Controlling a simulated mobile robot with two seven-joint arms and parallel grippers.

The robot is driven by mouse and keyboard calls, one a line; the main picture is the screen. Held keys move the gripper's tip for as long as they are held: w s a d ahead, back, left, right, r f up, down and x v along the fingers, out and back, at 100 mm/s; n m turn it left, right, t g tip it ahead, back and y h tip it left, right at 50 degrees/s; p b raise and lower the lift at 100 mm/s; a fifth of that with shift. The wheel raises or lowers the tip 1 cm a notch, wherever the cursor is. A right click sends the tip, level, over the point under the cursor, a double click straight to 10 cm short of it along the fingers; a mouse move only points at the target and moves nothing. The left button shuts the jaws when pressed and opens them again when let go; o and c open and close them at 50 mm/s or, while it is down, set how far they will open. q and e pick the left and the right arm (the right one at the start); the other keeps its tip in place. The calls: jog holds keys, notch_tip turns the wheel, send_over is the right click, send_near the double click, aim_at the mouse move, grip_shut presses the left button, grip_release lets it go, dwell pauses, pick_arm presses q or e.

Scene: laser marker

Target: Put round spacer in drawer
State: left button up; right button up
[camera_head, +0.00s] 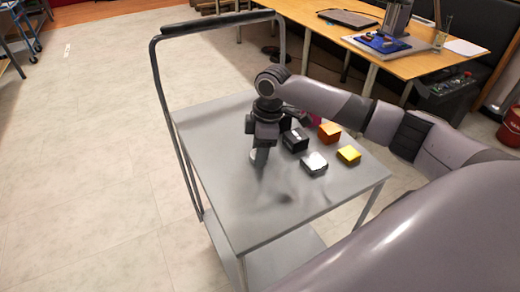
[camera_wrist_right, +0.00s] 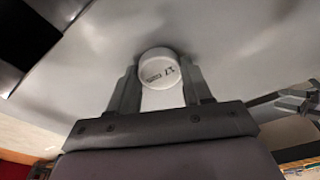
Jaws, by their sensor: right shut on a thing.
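Only a pale edge of the spacer (camera_head: 254,155) shows beside the fingers there. I cannot tell whether it touches the cart top. No drawer can be made out for certain. My left gripper is not in view.
A wooden desk (camera_head: 400,65) stands behind. The cart's front part is clear. Its handle (camera_head: 155,75) rises at the left.

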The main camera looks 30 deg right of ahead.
jog(key=shift+f, duration=0.15)
jog(key=o, duration=0.7)
jog(key=shift+f, duration=0.1)
jog(key=shift+c, duration=0.2)
jog(key=o, duration=0.4)
